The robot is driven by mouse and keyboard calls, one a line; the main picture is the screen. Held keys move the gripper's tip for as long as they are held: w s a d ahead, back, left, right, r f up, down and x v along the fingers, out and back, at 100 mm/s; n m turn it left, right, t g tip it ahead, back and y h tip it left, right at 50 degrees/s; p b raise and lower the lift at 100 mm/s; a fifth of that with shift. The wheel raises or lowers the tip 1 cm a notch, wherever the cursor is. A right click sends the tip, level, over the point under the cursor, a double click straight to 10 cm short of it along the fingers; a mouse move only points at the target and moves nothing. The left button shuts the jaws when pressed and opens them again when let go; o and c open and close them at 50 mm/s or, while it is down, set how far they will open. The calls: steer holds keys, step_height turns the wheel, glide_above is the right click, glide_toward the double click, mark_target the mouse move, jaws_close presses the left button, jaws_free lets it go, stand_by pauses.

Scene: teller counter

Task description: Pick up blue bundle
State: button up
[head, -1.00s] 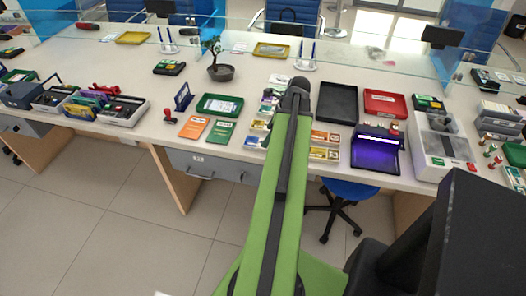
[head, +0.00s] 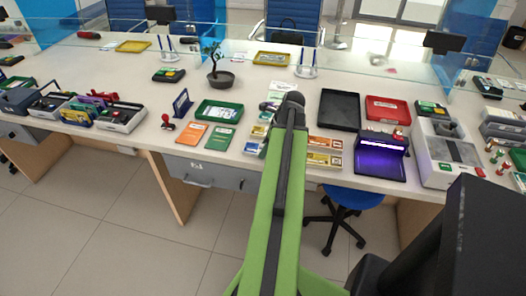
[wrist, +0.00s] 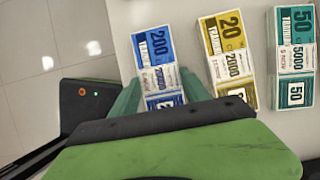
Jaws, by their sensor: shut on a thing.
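The blue bundle (wrist: 156,62), a banded stack of notes marked 200, lies at the left of the row of bundles in the wrist view. My gripper (wrist: 158,95) is shut on it, with one teal finger at each side of its near part. The near end of the bundle is hidden by the gripper body. I cannot tell whether the bundle is clear of the counter. In the head view my arm hides the gripper and the blue bundle.
A yellow bundle (wrist: 230,55) lies close to the right, then a teal bundle (wrist: 294,55). The counter's edge is just left of the blue bundle. A black tray (head: 339,109), a red tray (head: 388,109) and a purple-lit device (head: 382,155) stand right of my arm.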

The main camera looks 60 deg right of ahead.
steer(key=c, duration=0.6)
steer(key=shift+r+p, duration=0.55)
step_height(320, 180, up, 4)
steer(key=p, duration=0.4)
steer(key=s+d+r+p, duration=0.1)
steer(key=s+r+p, duration=0.1)
steer(key=s, duration=0.1)
steer(key=s+d+r+p, duration=0.1)
steer(key=s+r+p, duration=0.1)
steer(key=s, duration=0.2)
steer(key=s+d+r+p, duration=0.1)
steer(key=s+r+p, duration=0.1)
steer(key=s, duration=0.2)
steer(key=shift+s, duration=0.15)
